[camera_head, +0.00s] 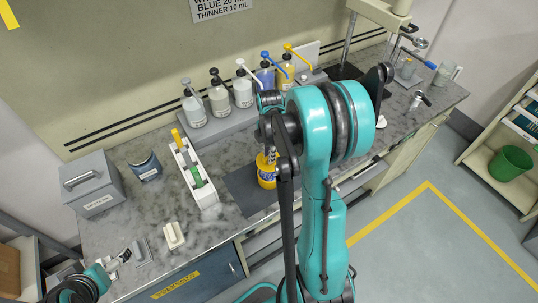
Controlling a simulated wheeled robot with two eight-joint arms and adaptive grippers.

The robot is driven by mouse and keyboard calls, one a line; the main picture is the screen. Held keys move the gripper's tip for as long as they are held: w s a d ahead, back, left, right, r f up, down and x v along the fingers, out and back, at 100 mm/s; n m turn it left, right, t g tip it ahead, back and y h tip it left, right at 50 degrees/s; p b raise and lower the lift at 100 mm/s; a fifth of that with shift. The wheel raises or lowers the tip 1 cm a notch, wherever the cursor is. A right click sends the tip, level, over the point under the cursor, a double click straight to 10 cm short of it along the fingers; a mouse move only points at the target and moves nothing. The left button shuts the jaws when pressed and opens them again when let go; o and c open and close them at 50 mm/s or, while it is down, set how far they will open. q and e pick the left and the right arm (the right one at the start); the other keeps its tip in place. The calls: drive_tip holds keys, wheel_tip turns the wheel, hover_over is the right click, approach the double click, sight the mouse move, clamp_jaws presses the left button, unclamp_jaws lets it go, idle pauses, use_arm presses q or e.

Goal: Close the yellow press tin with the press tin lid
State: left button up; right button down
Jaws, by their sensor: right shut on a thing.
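The yellow press tin (267,180), with a blue and white label, stands on a dark mat (240,190) in the middle of the bench. My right gripper (270,152) is right above the tin, partly hidden by my teal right arm. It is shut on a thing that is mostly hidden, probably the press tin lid. I cannot tell whether that thing touches the tin's rim. My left gripper (121,258) is over the front left of the bench, away from the tin. Its fingers are too small to judge.
A row of pump bottles (219,98) stands on a grey stand behind the tin. A white rack (194,174) with coloured items is to its left. A grey box (89,186) and a dark blue container (146,166) stand further left. A cream block (173,236) lies near the front edge.

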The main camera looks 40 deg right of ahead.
drive_tip(key=shift+f+b, duration=0.3)
drive_tip(key=shift+b, duration=0.1)
wheel_tip(320, 180, down, 4)
drive_tip(key=b, duration=0.4)
drive_tip(key=shift+f, duration=0.25)
idle(0.6)
drive_tip(key=shift+f+b, duration=0.1)
drive_tip(key=shift+b, duration=0.3)
drive_tip(key=shift+f, duration=0.3)
drive_tip(key=shift+b, duration=0.3)
